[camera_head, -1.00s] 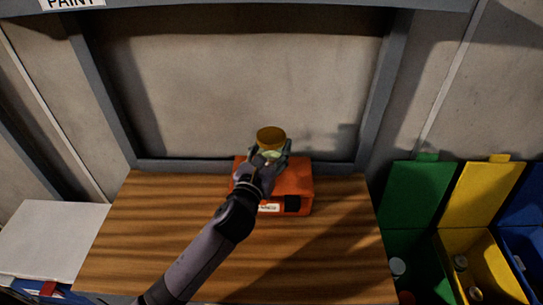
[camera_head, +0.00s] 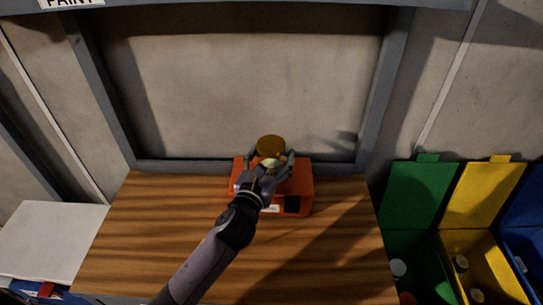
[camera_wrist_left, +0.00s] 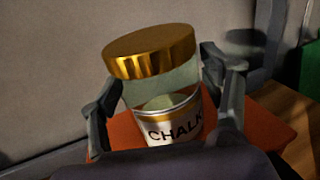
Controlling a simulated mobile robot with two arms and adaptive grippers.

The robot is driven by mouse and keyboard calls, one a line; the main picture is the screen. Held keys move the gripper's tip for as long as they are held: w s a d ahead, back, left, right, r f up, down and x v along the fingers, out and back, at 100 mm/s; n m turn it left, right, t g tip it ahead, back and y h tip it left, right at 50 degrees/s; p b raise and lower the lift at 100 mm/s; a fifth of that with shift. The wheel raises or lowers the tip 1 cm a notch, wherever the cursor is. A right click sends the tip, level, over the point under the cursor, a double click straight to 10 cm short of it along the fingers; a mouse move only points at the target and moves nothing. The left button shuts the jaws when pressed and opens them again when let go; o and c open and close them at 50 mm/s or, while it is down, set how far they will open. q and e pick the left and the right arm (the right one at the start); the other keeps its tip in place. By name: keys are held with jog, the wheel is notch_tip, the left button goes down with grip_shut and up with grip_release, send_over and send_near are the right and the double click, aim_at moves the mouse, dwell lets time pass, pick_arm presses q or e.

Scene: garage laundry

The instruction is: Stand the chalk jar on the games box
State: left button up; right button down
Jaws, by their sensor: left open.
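The chalk jar (camera_wrist_left: 160,92) has a gold lid, a clear body and a white label reading CHALK. It stands upright on the orange games box in the left wrist view, and its gold lid also shows in the head view (camera_head: 271,146). The games box (camera_head: 303,183) lies on the wooden worktop. My left gripper (camera_head: 270,160) is open, with one finger on each side of the jar; the left wrist view shows a gap beside the right finger. The jar's lower part is hidden behind my gripper in the head view. My right gripper is not in view.
The wooden worktop (camera_head: 140,237) is clear around the box. A grey frame and wall stand close behind it. Open green (camera_head: 418,195), yellow (camera_head: 481,195) and blue bins are at the right. A white surface (camera_head: 48,240) is at the left.

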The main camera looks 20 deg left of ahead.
pick_arm(q)
jog(key=shift+r, duration=0.2)
jog(key=s+b, duration=0.2)
jog(key=s, duration=1)
jog(key=shift+a, duration=0.2)
